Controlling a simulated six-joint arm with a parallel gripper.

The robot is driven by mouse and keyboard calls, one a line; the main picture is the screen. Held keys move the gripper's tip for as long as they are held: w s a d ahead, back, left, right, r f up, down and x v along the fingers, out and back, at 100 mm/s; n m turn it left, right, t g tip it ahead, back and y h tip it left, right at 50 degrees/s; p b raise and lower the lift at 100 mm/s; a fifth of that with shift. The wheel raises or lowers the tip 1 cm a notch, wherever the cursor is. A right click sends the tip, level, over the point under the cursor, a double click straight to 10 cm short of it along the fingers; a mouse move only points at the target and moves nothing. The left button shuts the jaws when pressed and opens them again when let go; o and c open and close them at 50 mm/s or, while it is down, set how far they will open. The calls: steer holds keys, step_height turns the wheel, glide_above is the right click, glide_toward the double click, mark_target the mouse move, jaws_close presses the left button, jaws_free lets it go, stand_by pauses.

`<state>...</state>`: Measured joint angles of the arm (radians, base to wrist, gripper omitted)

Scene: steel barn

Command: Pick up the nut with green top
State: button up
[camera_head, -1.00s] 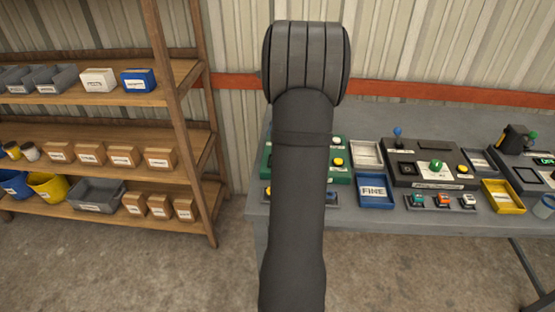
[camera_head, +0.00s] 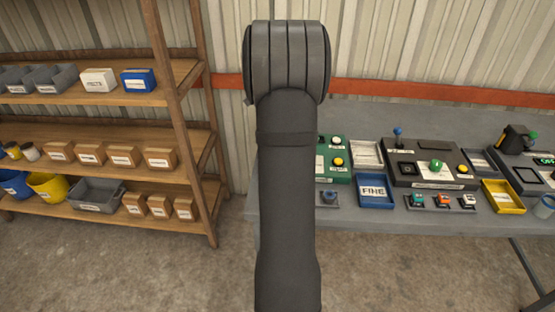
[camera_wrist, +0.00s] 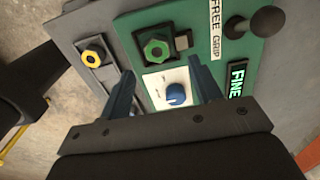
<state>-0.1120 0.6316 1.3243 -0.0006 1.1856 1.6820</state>
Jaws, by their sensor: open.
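In the head view, a small piece with a green top (camera_head: 417,200) stands at the left of a low grey rack at the table's front, beside orange-topped and white-topped pieces. In the wrist view, a green hexagonal ring with a dark centre (camera_wrist: 157,49) sits on a green panel; I cannot tell whether it is a loose nut. A yellow hexagonal nut (camera_wrist: 93,58) sits on a grey plate to its left. My gripper (camera_wrist: 162,70) is open and empty, its fingers apart above a blue knob (camera_wrist: 176,94) on a white plate. The head view hides the gripper behind my arm.
The wrist view also shows a black ball-topped lever (camera_wrist: 254,23) and a lit FINE display (camera_wrist: 237,79). On the table (camera_head: 385,222) stand a blue FINE tray (camera_head: 375,203), a yellow tray (camera_head: 503,197) and a dark control box (camera_head: 401,180). A wooden shelf (camera_head: 120,104) stands left.

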steer(key=shift+s+d+f, duration=0.15)
steer(key=shift+f, duration=1.4)
steer(key=shift+s+d+f, duration=0.1)
steer(key=shift+f, duration=1.45)
steer(key=shift+c, duration=0.5)
steer(key=c, duration=1.1)
steer(key=shift+r, duration=0.1)
